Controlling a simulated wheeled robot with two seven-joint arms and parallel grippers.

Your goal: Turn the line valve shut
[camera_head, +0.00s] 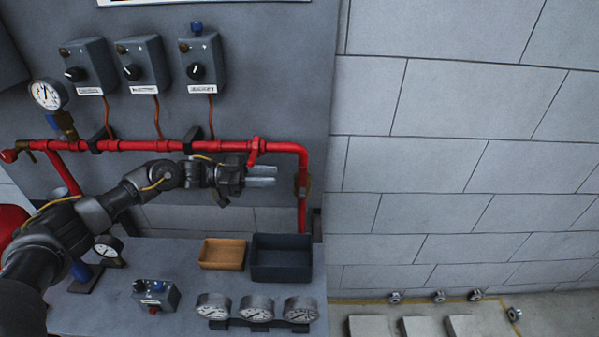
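A red pipe (225,146) runs along the panel and bends down at its right end. A red lever-like handle (254,150) sits on it near the bend. I cannot tell for sure which of these is the line valve. My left gripper (274,176) is just below the red handle and left of the brass fitting. Its two silver fingers point right, with a gap between them and nothing visible inside. I see no contact with the pipe. My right gripper is out of view.
Three grey switch boxes (142,64) and a gauge (47,94) are above the pipe. The bench below holds a wooden tray (222,254), a dark bin (282,272), a small control box (156,296) and three gauges (256,308). The space right of the pipe is clear.

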